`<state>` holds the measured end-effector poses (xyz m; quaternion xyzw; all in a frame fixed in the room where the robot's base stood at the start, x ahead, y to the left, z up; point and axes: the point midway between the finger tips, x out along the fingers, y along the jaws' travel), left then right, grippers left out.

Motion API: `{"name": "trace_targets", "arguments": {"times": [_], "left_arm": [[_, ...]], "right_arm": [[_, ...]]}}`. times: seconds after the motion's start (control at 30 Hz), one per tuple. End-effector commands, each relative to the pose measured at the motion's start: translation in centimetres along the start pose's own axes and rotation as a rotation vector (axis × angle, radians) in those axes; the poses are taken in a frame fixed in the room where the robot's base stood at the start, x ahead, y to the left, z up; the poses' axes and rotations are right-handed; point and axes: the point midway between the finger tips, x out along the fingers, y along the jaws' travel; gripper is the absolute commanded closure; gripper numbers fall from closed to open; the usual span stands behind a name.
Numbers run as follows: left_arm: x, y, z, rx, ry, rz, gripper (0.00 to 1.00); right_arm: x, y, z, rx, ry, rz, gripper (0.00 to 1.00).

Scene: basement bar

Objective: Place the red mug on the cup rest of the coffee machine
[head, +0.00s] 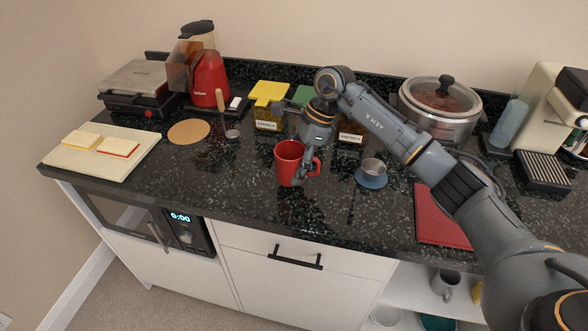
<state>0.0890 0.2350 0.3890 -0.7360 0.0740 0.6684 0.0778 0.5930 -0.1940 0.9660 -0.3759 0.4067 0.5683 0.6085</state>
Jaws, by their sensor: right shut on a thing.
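The red mug (288,163) is upright at the middle of the dark counter, near its front half. My right gripper (305,168) comes down from above on the mug's right side and is shut on it at the rim or handle side; the fingers partly hide the handle. I cannot tell whether the mug's base touches the counter. The cream coffee machine (545,92) stands at the far right, partly cut off by the picture edge. Its cup rest (543,168), a dark slatted grille, is empty. My left gripper is out of view.
A steel pot with glass lid (440,103) stands between the mug and the coffee machine. A small cup on a blue saucer (371,179) and a red board (440,215) lie right of the mug. Labelled containers (268,120) stand behind. A cutting board (75,165) is at left.

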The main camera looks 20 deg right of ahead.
Motion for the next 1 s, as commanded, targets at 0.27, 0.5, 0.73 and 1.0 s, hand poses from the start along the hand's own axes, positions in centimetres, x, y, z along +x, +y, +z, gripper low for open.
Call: {"name": "trace_targets", "arguments": {"times": [0.27, 0.5, 0.73, 1.0], "left_arm": [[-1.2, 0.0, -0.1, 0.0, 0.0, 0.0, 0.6], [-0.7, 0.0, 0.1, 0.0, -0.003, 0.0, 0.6], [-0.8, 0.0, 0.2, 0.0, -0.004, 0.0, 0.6], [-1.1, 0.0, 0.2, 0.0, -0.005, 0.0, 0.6]], "right_arm": [[2.1, 0.1, -0.8, -0.001, 0.0, 0.002, 0.8], [2.5, 0.1, -1.0, -0.001, 0.001, 0.002, 0.8], [2.4, 0.2, -1.0, 0.0, 0.002, 0.003, 0.14], [2.1, 0.2, -0.9, 0.0, 0.001, 0.003, 0.14]]}}
